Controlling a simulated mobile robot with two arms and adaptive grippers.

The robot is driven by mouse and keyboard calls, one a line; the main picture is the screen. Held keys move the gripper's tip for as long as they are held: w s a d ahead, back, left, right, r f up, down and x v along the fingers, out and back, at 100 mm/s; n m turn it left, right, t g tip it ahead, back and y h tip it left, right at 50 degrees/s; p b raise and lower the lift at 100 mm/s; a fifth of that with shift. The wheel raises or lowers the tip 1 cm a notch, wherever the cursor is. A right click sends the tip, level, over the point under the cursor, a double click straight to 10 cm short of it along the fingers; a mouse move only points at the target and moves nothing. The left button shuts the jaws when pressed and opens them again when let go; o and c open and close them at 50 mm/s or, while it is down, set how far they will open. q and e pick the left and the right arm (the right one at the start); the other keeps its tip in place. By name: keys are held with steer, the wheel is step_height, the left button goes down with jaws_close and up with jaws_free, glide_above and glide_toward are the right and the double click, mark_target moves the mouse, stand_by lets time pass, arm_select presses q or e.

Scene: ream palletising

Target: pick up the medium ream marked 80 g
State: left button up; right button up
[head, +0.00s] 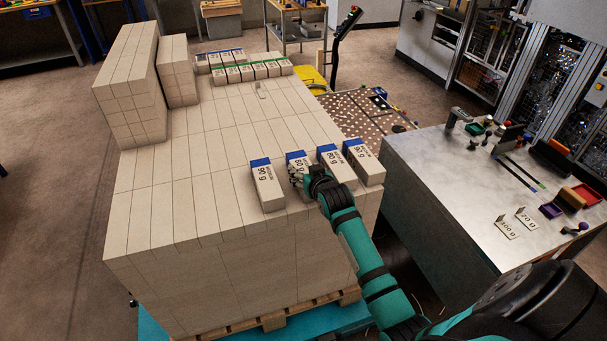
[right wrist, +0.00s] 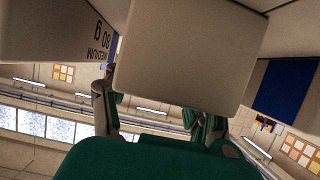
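Several white reams with blue end bands stand in a row on the front edge of the big stack in the head view. A third ream (head: 335,165) seems to read 80 g. The rightmost ream (head: 364,160) seems to read 90 g. In the right wrist view, a ream (right wrist: 185,55) fills the middle by my spread fingers (right wrist: 158,118); grip contact is unclear. A neighbouring ream there (right wrist: 55,35) reads 80 g, MEDIUM. My left gripper is out of view.
The stack (head: 190,205) of pale reams rests on a wooden pallet (head: 275,318). Taller piles (head: 130,85) stand at its back left, with small banded reams (head: 250,72) at the back. A metal table (head: 440,185) with tools and cards stands close on the right.

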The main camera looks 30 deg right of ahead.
steer(key=c, duration=0.9)
steer(key=shift+c, duration=0.3)
steer(key=shift+r, duration=0.1)
